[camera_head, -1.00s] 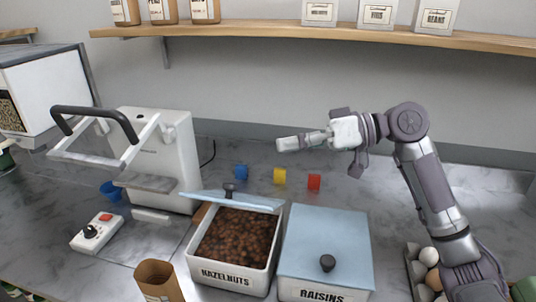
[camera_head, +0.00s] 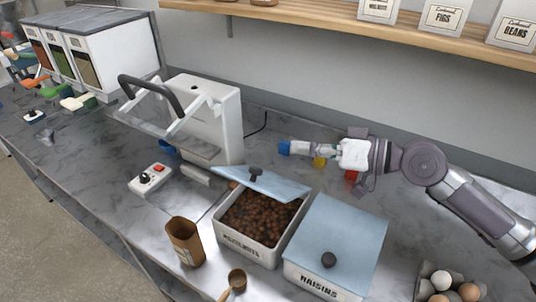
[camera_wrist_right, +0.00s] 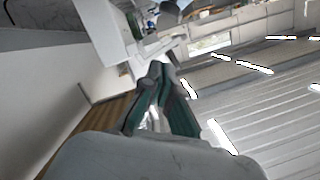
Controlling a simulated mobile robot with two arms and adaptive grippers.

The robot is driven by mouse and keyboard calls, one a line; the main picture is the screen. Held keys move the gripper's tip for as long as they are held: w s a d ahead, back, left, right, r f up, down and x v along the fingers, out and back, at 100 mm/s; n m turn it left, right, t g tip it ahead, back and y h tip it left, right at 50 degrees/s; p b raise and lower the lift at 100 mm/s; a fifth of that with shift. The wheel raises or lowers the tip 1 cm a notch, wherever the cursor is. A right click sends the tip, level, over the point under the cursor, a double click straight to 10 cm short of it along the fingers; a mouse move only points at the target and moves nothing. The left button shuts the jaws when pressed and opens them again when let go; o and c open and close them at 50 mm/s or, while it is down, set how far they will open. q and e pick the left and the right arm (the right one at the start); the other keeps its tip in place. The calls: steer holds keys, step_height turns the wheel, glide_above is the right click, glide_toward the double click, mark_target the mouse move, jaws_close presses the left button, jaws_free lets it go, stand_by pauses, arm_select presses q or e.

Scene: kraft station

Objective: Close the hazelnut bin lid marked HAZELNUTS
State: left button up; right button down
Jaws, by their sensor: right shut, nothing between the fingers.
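The hazelnut bin (camera_head: 247,248), a white box marked HAZELNUTS, stands on the counter full of brown nuts. Its pale blue lid (camera_head: 285,187) with a dark knob is open, raised at the back of the bin, leaving the nuts exposed. My right gripper (camera_head: 303,149) is shut and empty, beyond the lid and above the back of the counter, pointing left. It is apart from the lid in the head view. In the right wrist view the shut fingers (camera_wrist_right: 160,85) face the room, and the bin cannot be made out. My left gripper is not in view.
The raisin bin (camera_head: 320,285) stands right of the hazelnut bin with its lid (camera_head: 345,235) shut. A white machine (camera_head: 215,115) is behind to the left. Blue (camera_head: 284,147), yellow (camera_head: 319,162) and red (camera_head: 351,176) blocks sit near my right gripper. A paper bag (camera_head: 185,243) and scoop (camera_head: 237,280) are in front.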

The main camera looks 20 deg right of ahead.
steer(key=p, duration=0.3)
glide_above(268, 183)
steer(key=d, duration=0.2)
steer(key=f, duration=0.1)
steer(key=a+f+p, duration=0.1)
steer(key=f, duration=0.1)
steer(key=shift+w+a+f, duration=0.1)
steer(key=shift+a+f, duration=0.05)
steer(key=shift+a, duration=0.25)
steer(key=shift+s+a+f+p, duration=0.1)
steer(key=shift+s+f+p, duration=0.2)
steer(key=shift+s+f, duration=0.1)
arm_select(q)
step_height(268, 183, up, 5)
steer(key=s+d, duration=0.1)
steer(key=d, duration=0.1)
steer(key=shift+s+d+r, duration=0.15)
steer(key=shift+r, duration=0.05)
arm_select(e)
steer(key=shift+w+f, duration=0.1)
steer(key=shift+f, duration=0.05)
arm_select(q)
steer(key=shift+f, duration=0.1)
arm_select(e)
steer(key=shift+f, duration=0.1)
